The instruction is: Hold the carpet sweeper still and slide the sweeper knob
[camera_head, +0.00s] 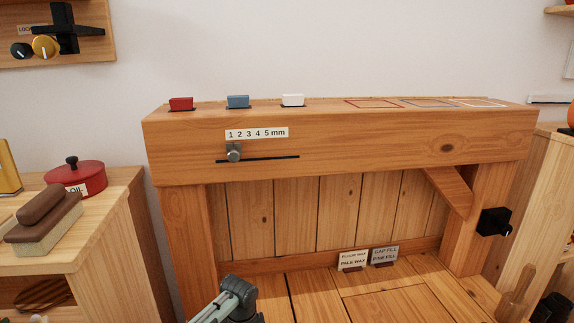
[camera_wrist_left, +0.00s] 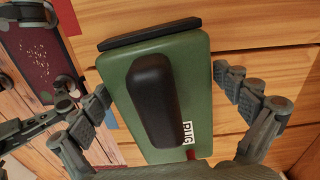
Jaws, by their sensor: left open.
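The green carpet sweeper (camera_wrist_left: 196,85), marked "RUG", lies on wooden planks in the left wrist view. It has a long black grip (camera_wrist_left: 153,95) on top and a black strip (camera_wrist_left: 150,33) along its far end. My left gripper (camera_wrist_left: 160,84) is open, with one finger on each side of the green body. I cannot tell whether the fingers touch it. A small red patch shows at the sweeper's near edge, partly hidden by the gripper; I cannot make out a sweeper knob. The sweeper does not show in the head view.
A dark red speckled panel (camera_wrist_left: 40,48) lies left of the sweeper. In the head view, a timber beam (camera_head: 370,143) carries a grey slider (camera_head: 233,152) under a "1 2 3 4 5 mm" scale and red, blue and white blocks. A brush (camera_head: 45,222) and red pot (camera_head: 77,177) stand left.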

